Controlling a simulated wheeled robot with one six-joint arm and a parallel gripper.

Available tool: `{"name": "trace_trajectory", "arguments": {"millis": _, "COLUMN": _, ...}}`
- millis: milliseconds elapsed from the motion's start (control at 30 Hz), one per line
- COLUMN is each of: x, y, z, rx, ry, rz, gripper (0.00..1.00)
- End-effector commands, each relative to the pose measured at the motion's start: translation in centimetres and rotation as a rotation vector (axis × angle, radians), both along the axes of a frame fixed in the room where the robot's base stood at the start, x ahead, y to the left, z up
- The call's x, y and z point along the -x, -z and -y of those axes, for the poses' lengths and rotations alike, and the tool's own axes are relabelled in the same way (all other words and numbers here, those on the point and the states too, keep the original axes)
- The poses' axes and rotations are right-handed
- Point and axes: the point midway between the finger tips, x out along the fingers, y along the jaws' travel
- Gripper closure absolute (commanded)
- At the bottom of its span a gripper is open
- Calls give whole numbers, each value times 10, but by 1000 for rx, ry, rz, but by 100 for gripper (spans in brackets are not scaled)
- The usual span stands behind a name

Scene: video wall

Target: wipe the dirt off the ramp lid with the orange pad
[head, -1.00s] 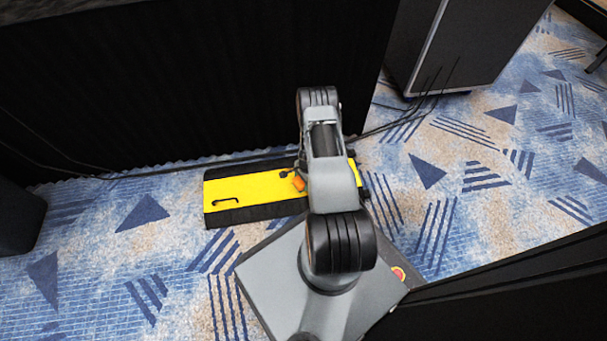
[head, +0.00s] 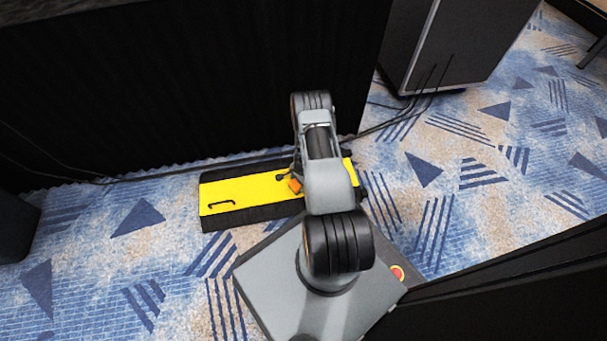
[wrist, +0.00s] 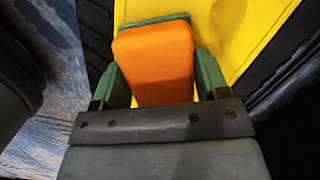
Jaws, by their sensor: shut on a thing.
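The ramp lid (head: 250,192) is the yellow top of a low black-sided ramp on the carpet, and it also fills the upper right of the wrist view (wrist: 232,35). A thin dark hooked mark (head: 222,204) shows near its left end; I cannot tell whether this is dirt or a handle. My gripper (wrist: 155,85) is shut on the orange pad (wrist: 152,60), between its green fingers. The pad also shows in the head view (head: 295,185), over the lid's right part. I cannot tell whether it touches the lid. My arm hides part of the lid's right end.
A black curtained wall (head: 200,90) stands right behind the ramp. Dark cables (head: 150,176) run along its foot. A grey-black cabinet (head: 465,50) stands at the back right. Patterned blue carpet (head: 130,260) is open to the left and front.

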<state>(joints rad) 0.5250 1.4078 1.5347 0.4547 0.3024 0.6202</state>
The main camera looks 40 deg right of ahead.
Motion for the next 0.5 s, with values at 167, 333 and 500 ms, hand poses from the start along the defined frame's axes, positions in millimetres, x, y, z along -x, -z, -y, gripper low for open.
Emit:
{"name": "trace_trajectory", "arguments": {"millis": 167, "x": 2, "y": -26, "z": 3, "rx": 1, "ry": 9, "rz": 2, "gripper": 54}}
{"name": "trace_trajectory", "arguments": {"millis": 333, "x": 3, "y": -40, "z": 6, "rx": 1, "ry": 16, "rz": 2, "gripper": 54}}
{"name": "trace_trajectory", "arguments": {"millis": 500, "x": 3, "y": -55, "z": 5, "rx": 0, "ry": 13, "rz": 0, "gripper": 54}}
